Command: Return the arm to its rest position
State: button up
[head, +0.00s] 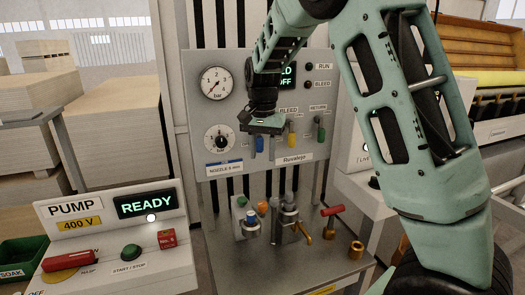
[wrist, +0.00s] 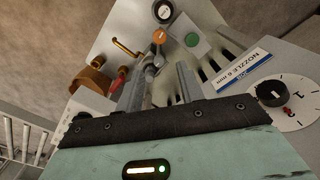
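My gripper (head: 262,148) hangs fingers down in front of the grey gauge panel (head: 214,123), below its dark display, which it partly hides. In the wrist view my gripper (wrist: 164,76) shows two grey fingers standing apart, with nothing held between them. My green arm (head: 400,110) reaches in from the right and bends over the top to the panel. A blue lever shows close to the fingers; I cannot tell whether they touch.
A pump box (head: 120,240) with a lit READY display stands at front left. A metal bench (head: 285,268) below my gripper carries valves, a red-handled lever (head: 332,211) and brass fittings. Stacked boards (head: 115,125) stand at left. A white box (head: 352,152) stands at right behind my arm.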

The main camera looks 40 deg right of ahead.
jog(key=shift+r, duration=0.45)
jog(key=shift+a, duration=0.1)
